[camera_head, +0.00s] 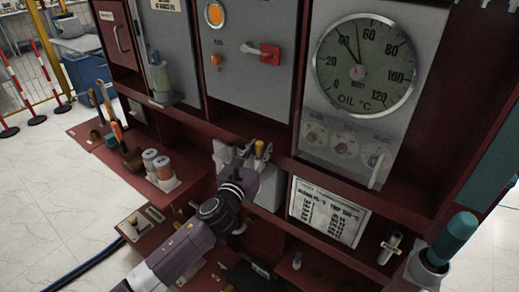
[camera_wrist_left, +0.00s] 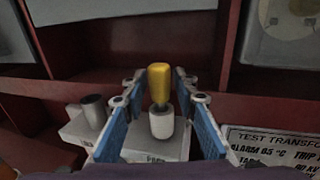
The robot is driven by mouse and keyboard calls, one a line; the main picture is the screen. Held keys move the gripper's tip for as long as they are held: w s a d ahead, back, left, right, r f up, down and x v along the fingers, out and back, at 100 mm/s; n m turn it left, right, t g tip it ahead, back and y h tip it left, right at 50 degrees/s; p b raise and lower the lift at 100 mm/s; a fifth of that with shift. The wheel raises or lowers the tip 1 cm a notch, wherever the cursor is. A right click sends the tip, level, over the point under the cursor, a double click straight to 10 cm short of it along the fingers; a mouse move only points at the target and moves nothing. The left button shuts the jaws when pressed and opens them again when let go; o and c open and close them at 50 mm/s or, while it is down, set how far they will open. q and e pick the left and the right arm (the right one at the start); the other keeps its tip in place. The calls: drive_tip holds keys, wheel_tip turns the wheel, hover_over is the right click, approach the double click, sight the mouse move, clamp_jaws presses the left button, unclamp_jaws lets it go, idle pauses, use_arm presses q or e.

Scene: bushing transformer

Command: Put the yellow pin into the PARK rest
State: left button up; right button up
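The yellow pin (camera_wrist_left: 158,86) stands upright in a white round holder (camera_wrist_left: 162,124) on a pale block with a small label (camera_wrist_left: 157,158), which is hard to read. In the head view the pin (camera_head: 259,148) shows at the tip of my left arm. My left gripper (camera_wrist_left: 156,98) is open, with one blue-padded finger on each side of the pin and holder and a visible gap on both sides. A second, empty-looking grey holder (camera_wrist_left: 93,110) stands to the left on a lower pale block. I cannot tell for sure which holder is the PARK rest. My right gripper is not in view.
A red shelf edge (camera_wrist_left: 130,75) runs behind the pin. A white trip-temperature plate (camera_head: 328,211) is to the right. A teal-handled item (camera_head: 455,238) stands at the lower right. The oil gauge (camera_head: 365,65) is above.

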use_arm(q)
drive_tip(key=shift+o, duration=0.7)
drive_tip(key=v, duration=1.2)
